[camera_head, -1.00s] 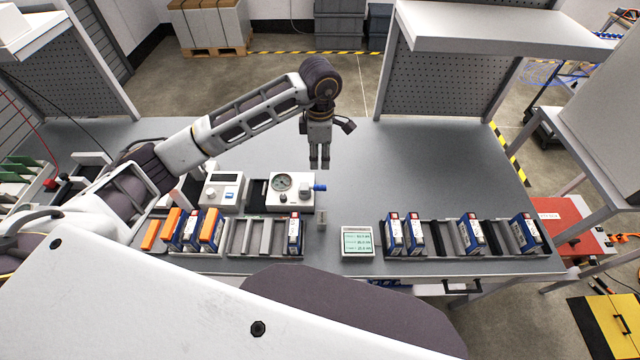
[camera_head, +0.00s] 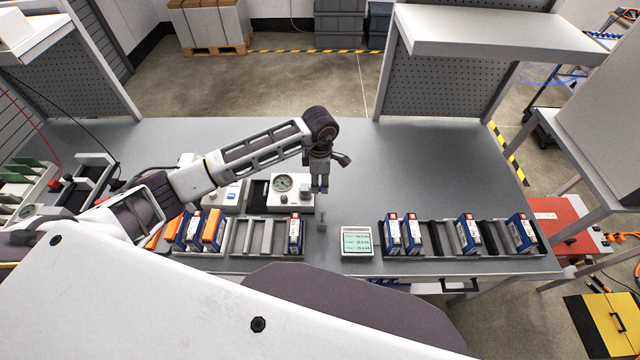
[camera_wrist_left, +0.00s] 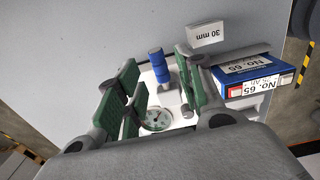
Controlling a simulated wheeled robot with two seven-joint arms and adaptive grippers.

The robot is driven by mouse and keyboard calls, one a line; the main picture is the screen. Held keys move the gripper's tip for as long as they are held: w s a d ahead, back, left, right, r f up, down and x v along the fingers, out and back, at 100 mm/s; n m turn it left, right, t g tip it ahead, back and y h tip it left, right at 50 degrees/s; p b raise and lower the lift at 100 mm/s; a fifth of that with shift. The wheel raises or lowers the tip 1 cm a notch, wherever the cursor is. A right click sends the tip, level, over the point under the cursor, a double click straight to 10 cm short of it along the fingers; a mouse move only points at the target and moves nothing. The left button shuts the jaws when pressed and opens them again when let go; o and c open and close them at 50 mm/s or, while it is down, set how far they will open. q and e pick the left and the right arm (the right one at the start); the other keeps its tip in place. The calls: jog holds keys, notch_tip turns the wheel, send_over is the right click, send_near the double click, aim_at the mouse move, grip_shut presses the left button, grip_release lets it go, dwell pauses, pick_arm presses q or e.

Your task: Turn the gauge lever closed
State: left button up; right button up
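The gauge unit (camera_head: 290,204) is a white box on the bench with a round dial (camera_head: 283,183). The dial also shows in the left wrist view (camera_wrist_left: 156,119). Its lever has a blue grip (camera_wrist_left: 157,66) at the box's right side in the head view. My left gripper (camera_head: 319,188) points down over the lever and partly hides it in the head view. In the left wrist view my open left gripper (camera_wrist_left: 162,82) has green finger pads on either side of the lever, with gaps visible. My right gripper is not in view.
A white meter (camera_head: 226,195) stands left of the gauge unit. A rack with blue boxes (camera_head: 294,234) lies in front, and a small green-screen display (camera_head: 357,242) is to the right. A "30 mm" block (camera_wrist_left: 206,34) is near the right finger. The bench right of the gauge is clear.

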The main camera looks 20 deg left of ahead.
pick_arm(q)
jog(key=shift+f, duration=1.35)
grip_shut()
